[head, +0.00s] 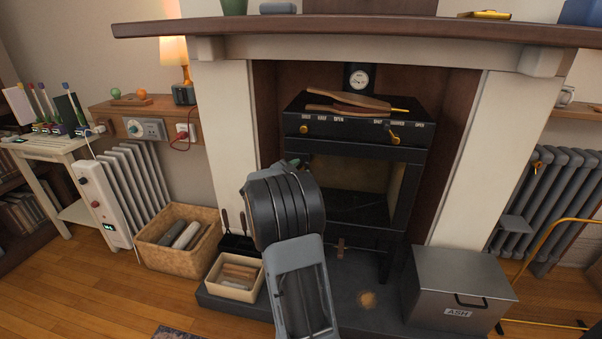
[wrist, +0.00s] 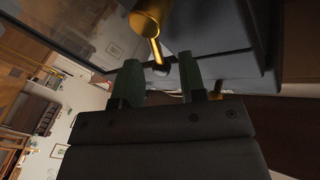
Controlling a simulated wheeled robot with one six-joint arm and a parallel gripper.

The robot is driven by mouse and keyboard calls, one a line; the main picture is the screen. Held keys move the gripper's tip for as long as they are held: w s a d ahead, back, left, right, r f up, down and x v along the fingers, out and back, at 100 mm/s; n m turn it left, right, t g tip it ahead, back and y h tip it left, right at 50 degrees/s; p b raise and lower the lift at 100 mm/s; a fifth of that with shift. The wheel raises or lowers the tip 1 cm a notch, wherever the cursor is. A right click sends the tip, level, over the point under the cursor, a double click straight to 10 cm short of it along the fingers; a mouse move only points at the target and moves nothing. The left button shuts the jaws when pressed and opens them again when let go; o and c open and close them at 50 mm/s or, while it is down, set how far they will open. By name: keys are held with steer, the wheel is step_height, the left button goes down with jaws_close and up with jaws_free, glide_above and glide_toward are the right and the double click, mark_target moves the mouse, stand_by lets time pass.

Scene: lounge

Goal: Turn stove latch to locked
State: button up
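The black stove (head: 412,155) stands in the fireplace, with a glass-fronted door (head: 350,190) below its control panel. In the wrist view a brass lever (wrist: 150,28), which looks like the latch, hangs from a round hub and ends near a dark tip. My gripper (wrist: 160,78) has two green fingers, spread apart and empty. The lever's end lies between or just beyond the fingertips; I cannot tell whether they touch it. In the head view my arm covers the left edge of the door, and the latch there is hidden.
Brass knobs (head: 393,139) sit on the stove's panel, and wooden tongs (head: 348,102) lie on top. A grey ash box (head: 458,286) stands at the hearth's right. A kindling box (head: 235,277) and a log basket (head: 179,240) stand at the left.

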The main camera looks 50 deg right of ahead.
steer(key=shift+d, duration=0.55)
steer(key=shift+c, duration=0.2)
jaws_close()
